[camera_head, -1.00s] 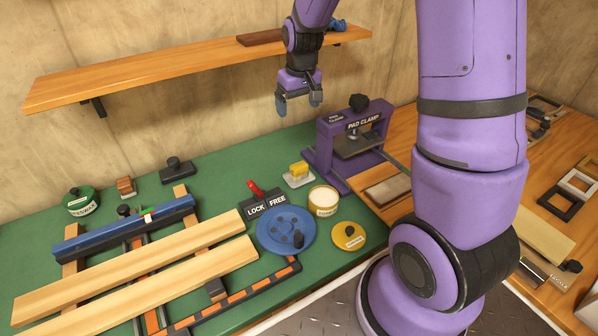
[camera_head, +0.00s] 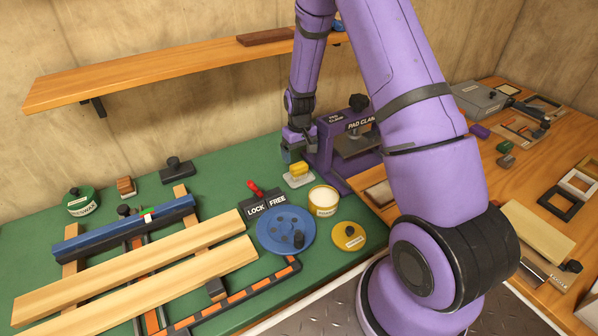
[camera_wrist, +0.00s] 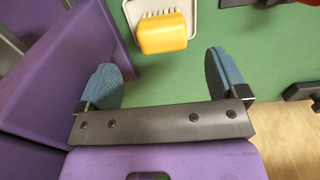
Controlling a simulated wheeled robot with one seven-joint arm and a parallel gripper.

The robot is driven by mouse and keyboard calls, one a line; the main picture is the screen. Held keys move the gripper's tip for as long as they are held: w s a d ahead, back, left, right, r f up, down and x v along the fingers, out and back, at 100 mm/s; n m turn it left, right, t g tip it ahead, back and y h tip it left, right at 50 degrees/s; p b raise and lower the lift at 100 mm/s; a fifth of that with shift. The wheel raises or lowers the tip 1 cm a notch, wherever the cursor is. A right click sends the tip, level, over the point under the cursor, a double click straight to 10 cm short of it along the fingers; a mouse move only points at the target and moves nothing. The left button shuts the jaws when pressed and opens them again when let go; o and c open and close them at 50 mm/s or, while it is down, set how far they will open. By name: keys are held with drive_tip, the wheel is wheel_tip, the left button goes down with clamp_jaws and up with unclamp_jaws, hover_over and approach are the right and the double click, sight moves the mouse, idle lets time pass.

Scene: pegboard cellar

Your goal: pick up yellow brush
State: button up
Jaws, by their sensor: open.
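The yellow brush (camera_head: 299,168) sits on a small pale tray (camera_head: 299,181) on the green mat, just left of the purple pad clamp. In the wrist view the brush (camera_wrist: 162,33) shows its yellow top and a row of pale bristles or ridges, lying in the white-rimmed tray (camera_wrist: 124,8). My gripper (camera_head: 294,150) is low, just behind and above the brush. In the wrist view my gripper (camera_wrist: 170,80) has its two blue-grey fingers spread wide, with bare green mat between them. The brush lies just beyond the fingertips, with no contact visible.
The purple pad clamp (camera_head: 324,150) stands close on the right of my gripper. A cream-lidded tin (camera_head: 324,198), a blue disc (camera_head: 285,230) and the lock/free block (camera_head: 265,205) are in front of the brush.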

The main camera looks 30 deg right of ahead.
sight(299, 165)
drive_tip(key=shift+s+a+f, duration=0.1)
drive_tip(key=shift+a+f, duration=0.05)
drive_tip(key=shift+f, duration=3)
drive_tip(key=shift+c, duration=0.4)
drive_tip(key=c, duration=1)
wheel_tip(299, 165, up, 10)
